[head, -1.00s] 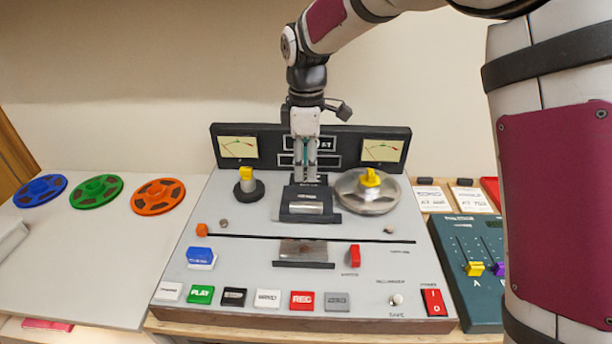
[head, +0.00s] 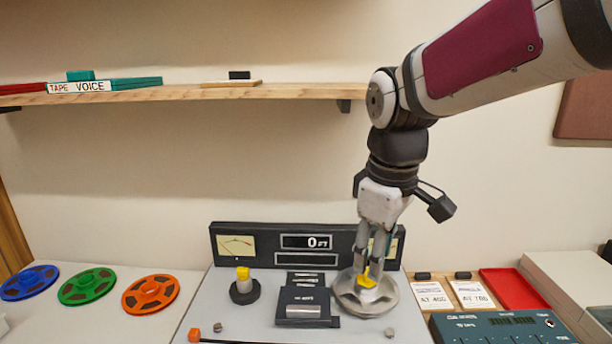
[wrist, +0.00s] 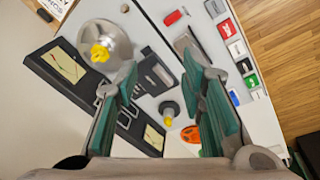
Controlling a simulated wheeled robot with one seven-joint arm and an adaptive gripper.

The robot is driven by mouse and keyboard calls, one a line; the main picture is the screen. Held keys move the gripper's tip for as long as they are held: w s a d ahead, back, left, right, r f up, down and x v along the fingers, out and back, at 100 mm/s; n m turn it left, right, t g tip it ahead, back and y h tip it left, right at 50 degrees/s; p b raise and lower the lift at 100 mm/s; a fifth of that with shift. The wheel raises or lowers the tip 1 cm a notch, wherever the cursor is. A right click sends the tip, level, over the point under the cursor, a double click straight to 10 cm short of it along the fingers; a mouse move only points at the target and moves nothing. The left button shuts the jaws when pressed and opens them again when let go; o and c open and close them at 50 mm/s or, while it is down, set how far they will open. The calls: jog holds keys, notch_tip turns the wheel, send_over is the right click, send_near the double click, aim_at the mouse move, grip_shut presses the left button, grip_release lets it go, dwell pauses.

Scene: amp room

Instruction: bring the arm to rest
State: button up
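My gripper (head: 372,255) hangs fingers-down in the head view, in line with the yellow knob (head: 366,281) of the silver reel (head: 380,298) on the right of the tape deck (head: 255,315). In the wrist view its two green-padded fingers (wrist: 167,75) stand wide apart with nothing held between them. The silver reel (wrist: 90,62) with its yellow knob (wrist: 101,52) lies beyond the left finger, apart from the gap. The exact height of the fingertips above the deck cannot be told. My arm reaches in from the upper right.
A black meter panel (head: 270,230) stands along the deck's back. A yellow-topped spindle (head: 244,290) is at left. Blue, green and orange reels (head: 150,295) lie farther left. A shelf (head: 200,94) runs above. A red tray (head: 514,289) and a mixer (head: 490,328) are at right.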

jog(key=s+d+r+m+t+p, duration=0.1)
jog(key=s+d+m, duration=0.3)
jog(key=s, duration=0.6)
jog(key=s+d+m+t+p, duration=0.1)
jog(key=s+d+m, duration=0.3)
jog(key=s, duration=0.6)
jog(key=shift+s+d+r+m+p, duration=0.25)
jog(key=shift+r+m+p, duration=0.15)
jog(key=shift+m, duration=0.6)
